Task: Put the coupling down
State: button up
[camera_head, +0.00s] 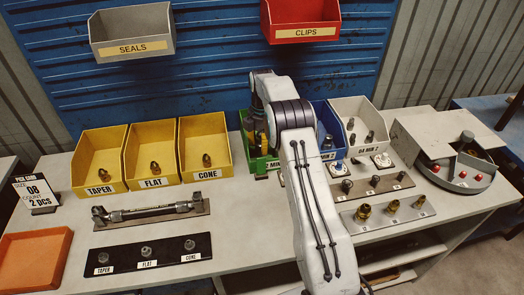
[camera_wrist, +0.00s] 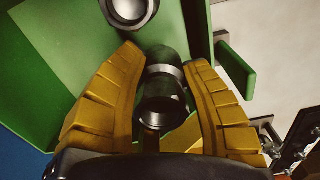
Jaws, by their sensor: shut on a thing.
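My gripper (camera_wrist: 168,92) has yellow ribbed fingers on both sides of a dark metal coupling (camera_wrist: 162,108) and is shut on it. The coupling's round open end faces the wrist camera. It is at the green bin (camera_wrist: 50,60), but I cannot tell whether it touches the bin floor. In the head view my arm reaches down to the green bin (camera_head: 262,165), and hides most of it and the held coupling. Another round metal piece (camera_wrist: 127,10) lies in the green bin at the top of the wrist view.
Yellow bins (camera_head: 98,150) marked TAPER, FLAT and CONE stand to the left. A blue bin (camera_head: 331,155) and a white bin (camera_head: 367,152) stand right of the green one. A grey machine (camera_head: 430,130) is at far right. An orange tray (camera_head: 35,262) is at front left.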

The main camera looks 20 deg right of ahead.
jog(key=shift+f+p, duration=0.5)
jog(key=shift+f, duration=1.5)
jog(key=shift+f, duration=0.1)
jog(key=o, duration=0.9)
